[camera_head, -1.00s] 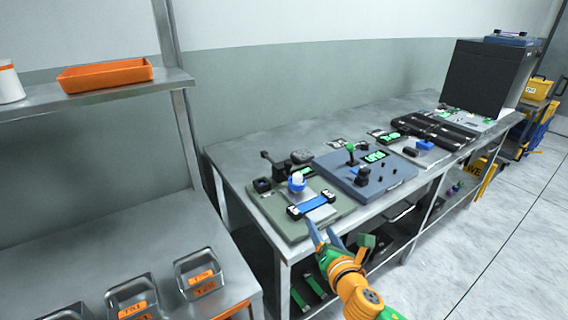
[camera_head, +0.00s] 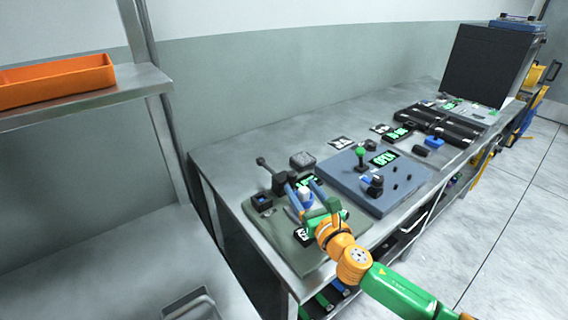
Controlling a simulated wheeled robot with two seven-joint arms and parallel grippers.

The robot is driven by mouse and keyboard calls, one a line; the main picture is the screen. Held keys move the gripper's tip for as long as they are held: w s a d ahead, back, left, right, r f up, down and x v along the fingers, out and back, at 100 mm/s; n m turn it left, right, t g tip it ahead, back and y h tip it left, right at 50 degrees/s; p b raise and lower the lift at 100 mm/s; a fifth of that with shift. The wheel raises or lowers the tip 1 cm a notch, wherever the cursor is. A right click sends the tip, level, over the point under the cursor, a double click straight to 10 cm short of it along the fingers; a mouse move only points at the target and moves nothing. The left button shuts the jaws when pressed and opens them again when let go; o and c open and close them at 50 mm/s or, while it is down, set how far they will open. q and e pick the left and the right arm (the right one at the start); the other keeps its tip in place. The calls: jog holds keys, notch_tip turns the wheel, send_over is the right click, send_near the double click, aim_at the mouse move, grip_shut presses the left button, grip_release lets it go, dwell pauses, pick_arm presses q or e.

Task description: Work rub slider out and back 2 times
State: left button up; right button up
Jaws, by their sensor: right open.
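The rub device is a grey-green plate (camera_head: 262,226) at the near left end of the bench. A white and blue knob (camera_head: 305,196) stands on it; I take this to be the rub slider's handle. My right gripper (camera_head: 304,188) reaches over the plate from the lower right. Its blue fingers are open, one on each side of the knob. I cannot tell whether they touch it. The gripper and wrist hide most of the blue strip and the knob's base. My left gripper is not in view.
A black lever (camera_head: 277,178) and a small dark box (camera_head: 262,202) sit on the device behind the gripper. A blue-grey panel (camera_head: 345,187) with a green-topped stick is close on the right. An orange tray (camera_head: 58,80) rests on the shelf at left.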

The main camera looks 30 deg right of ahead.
aim_at(294, 176)
jog(key=shift+w+d+r, duration=0.1)
jog(key=shift+w+r, duration=0.05)
jog(key=shift+w, duration=0.35)
jog(key=w, duration=0.3)
jog(key=w+d, duration=0.1)
jog(key=w, duration=0.1)
jog(key=shift+w, duration=0.3)
jog(key=shift+s+r, duration=0.1)
grip_shut()
dwell(0.8)
